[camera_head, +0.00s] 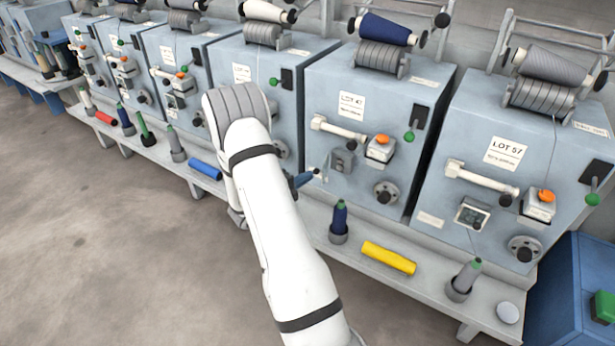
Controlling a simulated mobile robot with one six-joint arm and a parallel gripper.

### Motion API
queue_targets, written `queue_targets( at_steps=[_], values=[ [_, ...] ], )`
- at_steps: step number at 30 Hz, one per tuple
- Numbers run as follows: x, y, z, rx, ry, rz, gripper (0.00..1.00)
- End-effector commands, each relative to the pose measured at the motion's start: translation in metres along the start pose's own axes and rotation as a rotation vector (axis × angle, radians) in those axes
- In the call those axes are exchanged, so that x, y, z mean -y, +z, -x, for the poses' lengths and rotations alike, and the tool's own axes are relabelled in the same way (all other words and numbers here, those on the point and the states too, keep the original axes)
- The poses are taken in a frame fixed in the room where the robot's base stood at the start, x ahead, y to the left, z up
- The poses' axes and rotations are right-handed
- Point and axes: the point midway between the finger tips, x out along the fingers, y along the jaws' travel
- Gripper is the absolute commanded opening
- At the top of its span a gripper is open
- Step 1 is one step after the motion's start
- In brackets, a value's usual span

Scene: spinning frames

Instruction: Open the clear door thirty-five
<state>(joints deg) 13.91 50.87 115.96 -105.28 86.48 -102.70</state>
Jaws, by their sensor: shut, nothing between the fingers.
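I cannot pick out a clear door or read a number thirty-five on any machine. My white arm rises from the bottom middle and bends at a grey-capped joint. It covers much of the front of one pale blue machine (285,75); the upper part and right edge of that front show. My gripper is hidden behind the arm. A small dark blue piece with a pale tip (304,179) shows just right of the arm; I cannot tell what it belongs to.
The machine on the right (480,120) reads LOT 57. Its left neighbour (340,78) has a blurred label. Both have white bar handles and orange buttons. Bare floor (90,240) lies left.

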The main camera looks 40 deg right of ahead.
Motion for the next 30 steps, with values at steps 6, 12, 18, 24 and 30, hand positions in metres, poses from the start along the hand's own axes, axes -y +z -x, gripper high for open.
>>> queue_targets(
  at_steps=[6, 12, 18, 24, 30],
  values=[
    [-0.001, -0.002, -0.004, -0.010, 0.000, 0.000, 0.00],
    [0.000, -0.004, -0.004, -0.013, 0.000, 0.000, 0.00],
    [0.002, -0.014, 0.012, -0.011, 0.000, 0.004, 0.00],
    [0.000, -0.020, 0.056, -0.005, -0.001, 0.002, 0.00],
    [-0.001, -0.019, 0.097, -0.007, 0.000, 0.000, 0.00]
  ],
)
